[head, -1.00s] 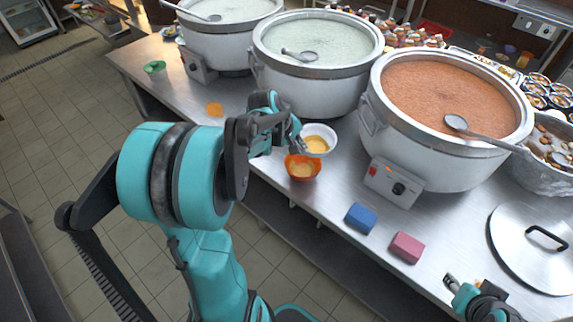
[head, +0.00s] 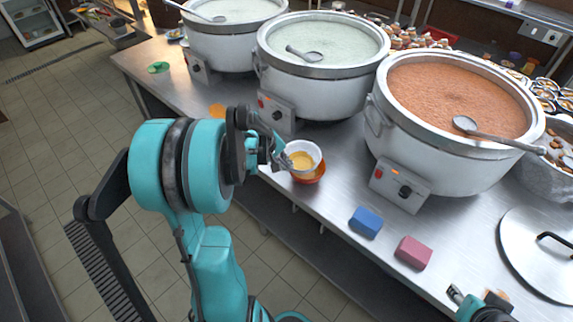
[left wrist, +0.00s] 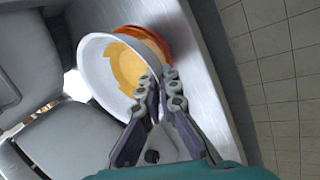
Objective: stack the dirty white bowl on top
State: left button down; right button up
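The dirty white bowl (head: 304,149) has yellow residue inside and is tilted over the orange bowl (head: 312,177). In the left wrist view, the white bowl (left wrist: 92,62) overlaps the orange bowl (left wrist: 150,38), whose rim shows behind it. I cannot tell whether the two bowls touch. My left gripper (head: 284,163) is shut on the white bowl's rim; its fingers (left wrist: 160,90) show close together there in the left wrist view. My right gripper (head: 474,298) is at the bottom right, partly cut off and away from the bowls; its opening is unclear.
Large stockpots (head: 318,95) stand behind the bowls, the near one (head: 440,150) holding reddish congee. A blue block (head: 366,222) and a pink block (head: 413,252) lie to the right on the steel counter (head: 340,195). A lid (head: 530,265) lies at far right.

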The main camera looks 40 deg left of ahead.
pick_arm(q)
jog(key=shift+f+b, duration=0.5)
jog(key=shift+f, duration=0.15)
jog(key=c, duration=1.7)
grip_release()
jog(key=shift+r, duration=0.1)
jog(key=shift+r+p, duration=0.25)
jog(key=shift+p, duration=0.05)
jog(key=p+v, duration=0.4)
jog(key=v, duration=0.8)
jog(key=shift+a+r, duration=0.1)
jog(key=shift+r, duration=0.25)
